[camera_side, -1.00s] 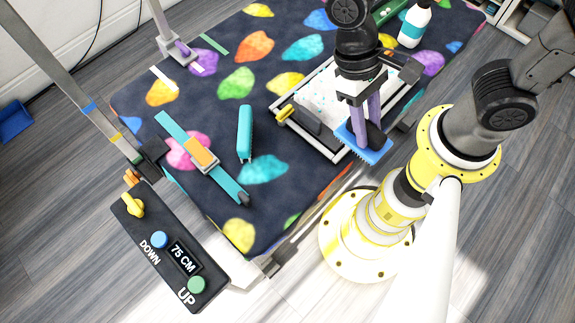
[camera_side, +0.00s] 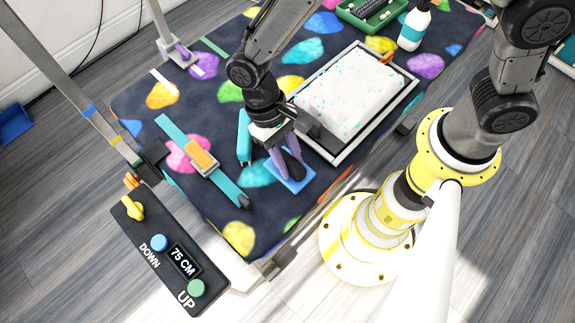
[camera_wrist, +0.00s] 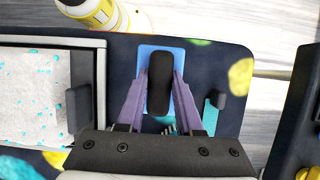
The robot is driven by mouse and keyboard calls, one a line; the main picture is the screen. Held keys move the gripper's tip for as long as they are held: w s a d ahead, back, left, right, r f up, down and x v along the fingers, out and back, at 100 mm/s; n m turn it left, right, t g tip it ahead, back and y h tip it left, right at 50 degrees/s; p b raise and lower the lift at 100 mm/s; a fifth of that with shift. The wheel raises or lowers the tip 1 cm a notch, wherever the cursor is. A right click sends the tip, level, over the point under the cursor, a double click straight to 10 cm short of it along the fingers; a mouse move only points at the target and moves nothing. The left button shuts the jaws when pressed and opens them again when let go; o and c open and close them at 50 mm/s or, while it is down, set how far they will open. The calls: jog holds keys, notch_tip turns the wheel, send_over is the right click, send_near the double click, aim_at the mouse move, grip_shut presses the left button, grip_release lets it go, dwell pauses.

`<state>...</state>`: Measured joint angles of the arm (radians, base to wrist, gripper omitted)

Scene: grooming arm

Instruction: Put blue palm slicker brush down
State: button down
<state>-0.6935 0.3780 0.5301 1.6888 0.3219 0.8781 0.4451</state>
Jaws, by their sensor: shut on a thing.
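The blue palm slicker brush (camera_side: 296,183) has a flat blue pad and a black grip; it also shows in the wrist view (camera_wrist: 148,52). My gripper (camera_side: 289,163) has purple fingers on either side of the black grip and is shut on it. In the wrist view my gripper (camera_wrist: 160,95) points at the brush from below. I cannot tell whether the pad touches the mat.
A teal tool (camera_side: 244,137) lies just left of my gripper, and a teal strap with an orange block (camera_side: 201,159) lies further left. A white-framed tray (camera_side: 343,157) with a speckled white pad is to the right. A bottle (camera_side: 413,28) and green tray (camera_side: 346,9) stand at the back.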

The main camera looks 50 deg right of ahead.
jog(key=shift+w+a+f, duration=0.2)
jog(key=shift+f, duration=1.55)
jog(key=shift+f, duration=0.15)
jog(key=c, duration=0.6)
grip_release()
jog(key=shift+o, duration=0.2)
jog(key=v, duration=1.2)
